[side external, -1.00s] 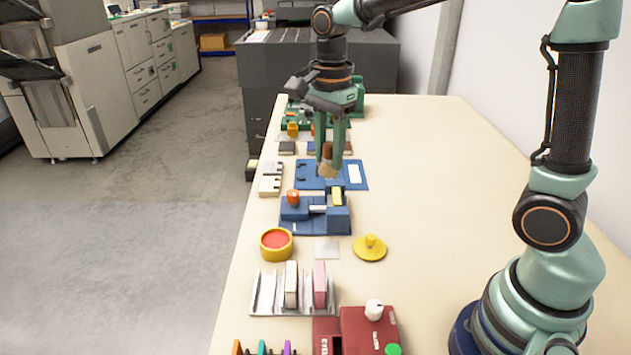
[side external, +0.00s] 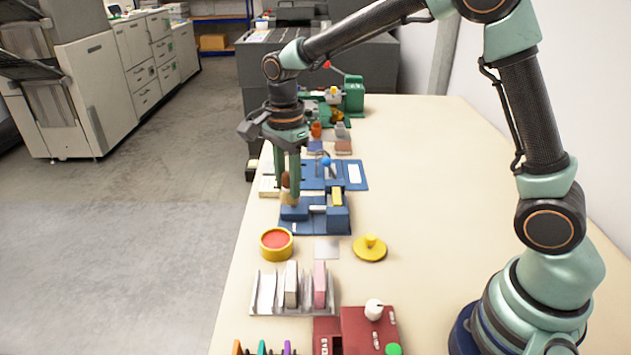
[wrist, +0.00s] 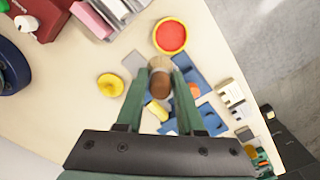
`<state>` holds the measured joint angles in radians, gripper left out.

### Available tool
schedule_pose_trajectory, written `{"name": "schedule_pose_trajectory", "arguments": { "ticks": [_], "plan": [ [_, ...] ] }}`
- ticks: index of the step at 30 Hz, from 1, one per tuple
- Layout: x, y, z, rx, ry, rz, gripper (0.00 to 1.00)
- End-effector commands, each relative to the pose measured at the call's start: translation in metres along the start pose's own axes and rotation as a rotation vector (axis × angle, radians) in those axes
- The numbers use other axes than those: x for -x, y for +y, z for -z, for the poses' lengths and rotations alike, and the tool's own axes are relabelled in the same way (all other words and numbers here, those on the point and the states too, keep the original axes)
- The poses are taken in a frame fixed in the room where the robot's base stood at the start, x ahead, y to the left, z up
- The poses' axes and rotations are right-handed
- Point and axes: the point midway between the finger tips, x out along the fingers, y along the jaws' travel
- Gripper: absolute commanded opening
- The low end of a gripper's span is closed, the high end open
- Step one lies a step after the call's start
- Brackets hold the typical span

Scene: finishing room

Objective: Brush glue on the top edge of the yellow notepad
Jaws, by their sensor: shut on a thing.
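My gripper (side external: 287,190) is shut on a brush with a brown handle (wrist: 160,87) and tan bristles (wrist: 158,63). It holds the brush bristles down at the left of a blue clamp fixture (side external: 337,220); I cannot tell whether the bristles touch it. A small yellow block (side external: 337,197), perhaps the yellow notepad, sits in this fixture, and also shows in the wrist view (wrist: 168,128). A yellow pot with red contents (side external: 276,244) stands open in front of the fixture. Its likely lid, yellow with a knob (side external: 370,247), lies to the right.
A rack (side external: 292,308) holding white and pink pads and a red box (side external: 370,330) stand nearer the camera. Another blue tray (side external: 345,185) and a green machine (side external: 353,97) are behind the fixture.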

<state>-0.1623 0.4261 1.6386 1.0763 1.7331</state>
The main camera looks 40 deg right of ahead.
Motion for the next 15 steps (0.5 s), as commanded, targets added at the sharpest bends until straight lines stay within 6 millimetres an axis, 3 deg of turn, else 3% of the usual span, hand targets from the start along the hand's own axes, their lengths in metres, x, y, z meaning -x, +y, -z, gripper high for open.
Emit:
{"name": "schedule_pose_trajectory", "arguments": {
  "ticks": [6,15],
  "plan": [
    [-0.032,-0.017,-0.023,0.002,0.0,0.0,0.0],
    [-0.051,-0.019,-0.027,0.0,0.0,-0.001,0.0]
  ]
}}
